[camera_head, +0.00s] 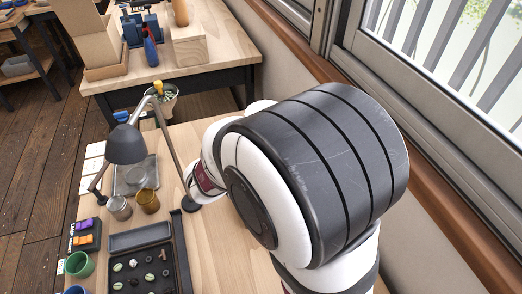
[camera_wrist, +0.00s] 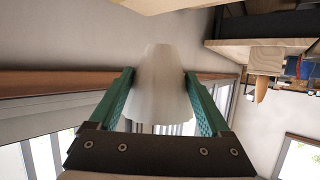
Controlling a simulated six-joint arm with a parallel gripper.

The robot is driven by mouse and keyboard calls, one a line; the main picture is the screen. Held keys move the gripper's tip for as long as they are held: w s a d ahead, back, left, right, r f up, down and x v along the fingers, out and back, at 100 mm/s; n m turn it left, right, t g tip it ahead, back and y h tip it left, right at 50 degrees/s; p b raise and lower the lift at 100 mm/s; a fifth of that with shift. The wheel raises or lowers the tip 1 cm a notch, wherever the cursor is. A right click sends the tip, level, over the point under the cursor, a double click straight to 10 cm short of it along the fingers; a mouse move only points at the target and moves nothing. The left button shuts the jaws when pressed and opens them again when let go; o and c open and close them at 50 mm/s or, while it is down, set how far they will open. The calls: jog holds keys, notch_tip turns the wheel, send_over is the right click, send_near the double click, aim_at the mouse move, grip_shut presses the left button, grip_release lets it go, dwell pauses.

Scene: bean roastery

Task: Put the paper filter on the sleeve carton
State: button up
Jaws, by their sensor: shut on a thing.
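The paper filter (camera_wrist: 160,88) is white and cone-shaped, in the middle of the wrist view. My gripper (camera_wrist: 158,95) has two green-padded fingers, one at each side of the filter, and is shut on it. The wrist view is strongly tilted, with wall and windows behind the filter. In the head view my arm covers the centre and right, and the gripper and filter are hidden. I cannot make out the sleeve carton for certain in either view.
A grey desk lamp (camera_head: 127,145) stands on the wooden table beside two small cups (camera_head: 148,200). A black tray (camera_head: 140,268) with small pieces lies at the front. A second bench (camera_head: 215,60) holds cardboard boxes (camera_head: 95,40). A window wall runs along the right.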

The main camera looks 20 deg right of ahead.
jog(key=shift+m+g, duration=0.3)
jog(key=shift+g, duration=0.1)
jog(key=f, duration=0.5)
jog(key=s+d+f, duration=0.1)
jog(key=f, duration=0.1)
jog(key=shift+f, duration=0.2)
jog(key=shift+f, duration=0.15)
jog(key=o, duration=1.1)
